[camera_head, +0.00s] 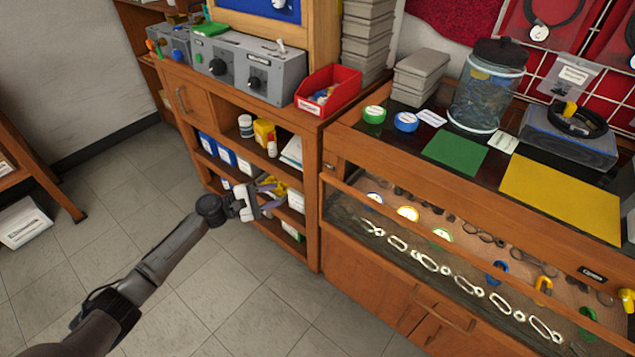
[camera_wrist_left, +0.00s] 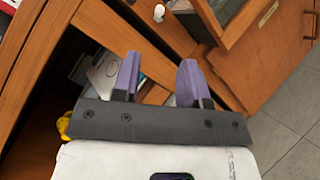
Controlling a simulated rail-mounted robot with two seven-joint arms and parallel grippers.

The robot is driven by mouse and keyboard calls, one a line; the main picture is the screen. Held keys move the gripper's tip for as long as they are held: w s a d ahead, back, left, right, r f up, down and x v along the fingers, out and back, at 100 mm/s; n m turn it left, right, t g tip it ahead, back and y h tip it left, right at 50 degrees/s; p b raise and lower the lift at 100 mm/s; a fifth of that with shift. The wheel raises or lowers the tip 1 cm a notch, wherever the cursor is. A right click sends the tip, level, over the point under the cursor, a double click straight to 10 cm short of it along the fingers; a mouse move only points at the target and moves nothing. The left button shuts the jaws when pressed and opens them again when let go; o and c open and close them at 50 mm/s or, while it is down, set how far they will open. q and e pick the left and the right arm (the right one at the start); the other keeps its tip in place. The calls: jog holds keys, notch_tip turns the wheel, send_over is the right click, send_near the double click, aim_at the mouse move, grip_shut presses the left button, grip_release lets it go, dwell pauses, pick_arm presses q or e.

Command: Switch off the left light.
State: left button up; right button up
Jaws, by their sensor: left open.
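No lamp that I can clearly name as the left light shows. A grey control box (camera_head: 248,68) with black knobs and a small lever on top stands on the wooden cabinet at the upper left. A smaller grey box (camera_head: 170,40) with coloured knobs is beside it; I cannot tell whether either works a light. My left gripper (camera_head: 271,196) is open and empty in front of the cabinet's lower shelves, below the control boxes and apart from them. Its two purple fingers also show spread in the left wrist view (camera_wrist_left: 158,78). My right gripper is out of view.
A red bin (camera_head: 328,91) stands at the cabinet top's right end. The shelves hold boxes and bottles (camera_head: 246,126). A glass-fronted display counter (camera_head: 350,180) with bright metal pieces inside stands to the right. The tiled floor (camera_head: 190,290) is clear.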

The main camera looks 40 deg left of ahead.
pick_arm(q)
jog(key=w+d+b, duration=0.1)
jog(key=w+d, duration=0.2)
jog(key=w, duration=0.3)
jog(key=w+d+n+b, duration=0.1)
jog(key=w+d, duration=0.3)
jog(key=w, duration=0.2)
dwell(0.3)
jog(key=shift+c, duration=1.4)
grip_shut()
